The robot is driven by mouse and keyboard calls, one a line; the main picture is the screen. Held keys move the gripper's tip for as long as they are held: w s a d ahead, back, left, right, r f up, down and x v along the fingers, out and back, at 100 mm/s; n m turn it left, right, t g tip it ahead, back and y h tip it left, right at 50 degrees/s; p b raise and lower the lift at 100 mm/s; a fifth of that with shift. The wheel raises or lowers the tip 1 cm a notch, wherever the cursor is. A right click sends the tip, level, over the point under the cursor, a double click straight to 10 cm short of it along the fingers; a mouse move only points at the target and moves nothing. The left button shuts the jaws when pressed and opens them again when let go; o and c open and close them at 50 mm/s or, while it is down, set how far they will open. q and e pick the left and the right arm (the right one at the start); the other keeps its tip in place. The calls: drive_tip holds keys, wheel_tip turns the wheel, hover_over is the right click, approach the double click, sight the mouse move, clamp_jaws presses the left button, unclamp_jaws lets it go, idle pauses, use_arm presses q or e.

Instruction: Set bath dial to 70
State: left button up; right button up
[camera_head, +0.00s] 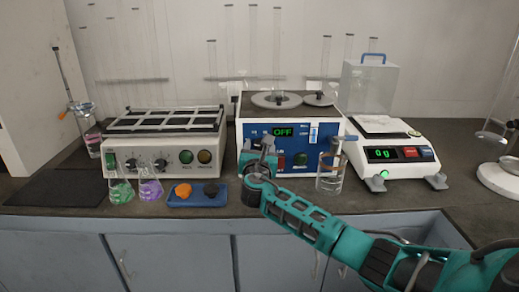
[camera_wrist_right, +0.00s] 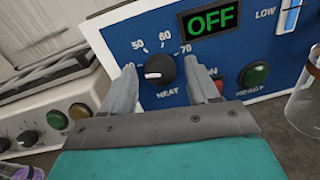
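The blue-fronted bath (camera_head: 322,133) stands mid-bench, and its display reads OFF. Its black HEAT dial (camera_wrist_right: 160,70) shows in the right wrist view with marks 50, 60 and 70 around its top. The dial's white pointer is turned to the left, below the 50 mark. My right gripper (camera_head: 258,157) is in front of the bath's left part. In the right wrist view the fingers of my right gripper (camera_wrist_right: 163,88) are open, one on each side of the dial. Whether they touch it cannot be told. My left gripper is not in view.
A green READY lamp (camera_wrist_right: 253,74) sits right of the dial; a red control is partly hidden by the finger. A glass beaker (camera_head: 330,180) stands before the bath's right side. A blue tray (camera_head: 198,202) and flasks (camera_head: 150,190) are to the left.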

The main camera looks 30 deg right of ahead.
drive_tip(key=c, duration=0.9)
drive_tip(key=shift+c, duration=0.2)
